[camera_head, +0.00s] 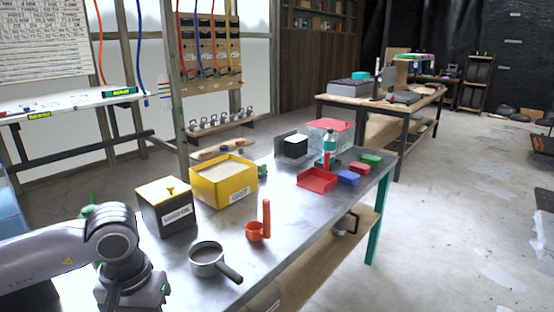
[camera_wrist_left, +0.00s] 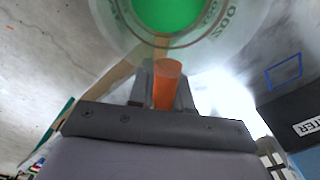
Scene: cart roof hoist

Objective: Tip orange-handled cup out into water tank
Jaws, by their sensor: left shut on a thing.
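My left gripper (camera_wrist_left: 165,88) is shut on the orange handle (camera_wrist_left: 167,72) of a clear cup (camera_wrist_left: 222,38) in the left wrist view. The cup has graduation marks and shows green inside; whether that is liquid I cannot tell. A dark box (camera_wrist_left: 282,118) at the right edge of that view has a cut-off label ending in "TER"; it may be the water tank. The cup appears apart from it. In the head view my left arm is at lower left, but its gripper and the cup are not clearly visible. My right gripper is not in view.
A blue outline (camera_wrist_left: 285,72) shows in the wrist view.

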